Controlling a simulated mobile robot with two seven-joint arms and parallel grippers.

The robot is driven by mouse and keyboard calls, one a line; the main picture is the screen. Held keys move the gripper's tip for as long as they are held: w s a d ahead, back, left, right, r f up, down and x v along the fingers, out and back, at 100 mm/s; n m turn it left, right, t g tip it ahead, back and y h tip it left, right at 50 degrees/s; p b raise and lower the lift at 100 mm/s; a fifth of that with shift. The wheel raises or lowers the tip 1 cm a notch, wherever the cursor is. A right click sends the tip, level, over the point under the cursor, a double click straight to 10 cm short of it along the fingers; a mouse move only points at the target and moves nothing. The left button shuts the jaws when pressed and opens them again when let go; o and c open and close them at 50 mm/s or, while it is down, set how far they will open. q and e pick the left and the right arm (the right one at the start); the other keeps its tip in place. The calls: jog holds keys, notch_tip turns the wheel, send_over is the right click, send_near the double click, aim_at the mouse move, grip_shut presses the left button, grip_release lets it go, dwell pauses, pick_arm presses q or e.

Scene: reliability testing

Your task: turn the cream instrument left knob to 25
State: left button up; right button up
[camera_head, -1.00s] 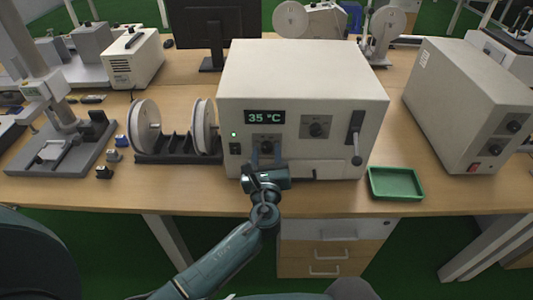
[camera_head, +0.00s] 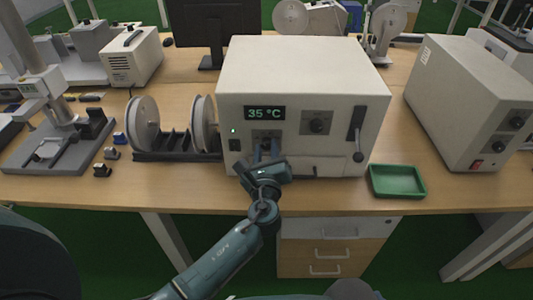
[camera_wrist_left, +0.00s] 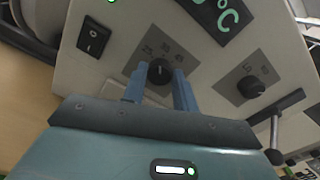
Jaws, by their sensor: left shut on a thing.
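The cream instrument (camera_head: 300,68) stands on the wooden bench, its display (camera_head: 265,113) reading 35 °C. Its left knob (camera_wrist_left: 160,72) is black with a light pointer line, on a grey dial plate with printed numbers. My left gripper (camera_head: 267,148) is at the front panel, with its two blue fingers on either side of the left knob, shut on it. In the left wrist view the fingers (camera_wrist_left: 160,88) flank the knob closely. In the head view the fingers largely hide the knob. My right gripper is not in view.
A right knob (camera_head: 317,124) and a lever (camera_head: 357,134) are on the same panel, with a power switch (camera_head: 235,145) at left. A green tray (camera_head: 397,194) lies to the right. Reels (camera_head: 146,125) stand left of the instrument.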

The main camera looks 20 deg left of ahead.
pick_arm(q)
jog(key=shift+f+n+b, duration=0.15)
jog(key=shift+n+b, duration=0.35)
jog(key=shift+n, duration=0.4)
jog(key=shift+n+b, duration=0.3)
jog(key=shift+n, duration=0.1)
jog(key=n+b, duration=0.1)
jog(key=n, duration=0.1)
jog(key=shift+n+b, duration=0.3)
jog(key=shift+b, duration=0.05)
jog(key=shift+n, duration=0.4)
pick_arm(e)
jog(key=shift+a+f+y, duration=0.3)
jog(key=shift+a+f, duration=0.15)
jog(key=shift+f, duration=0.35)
pick_arm(q)
jog(key=shift+r+n+b, duration=0.2)
jog(key=shift+n+b, duration=0.1)
jog(key=shift+b, duration=0.05)
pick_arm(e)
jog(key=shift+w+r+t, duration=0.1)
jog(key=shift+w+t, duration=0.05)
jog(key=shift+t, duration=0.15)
pick_arm(q)
jog(key=o, duration=1)
jog(key=shift+c, duration=0.2)
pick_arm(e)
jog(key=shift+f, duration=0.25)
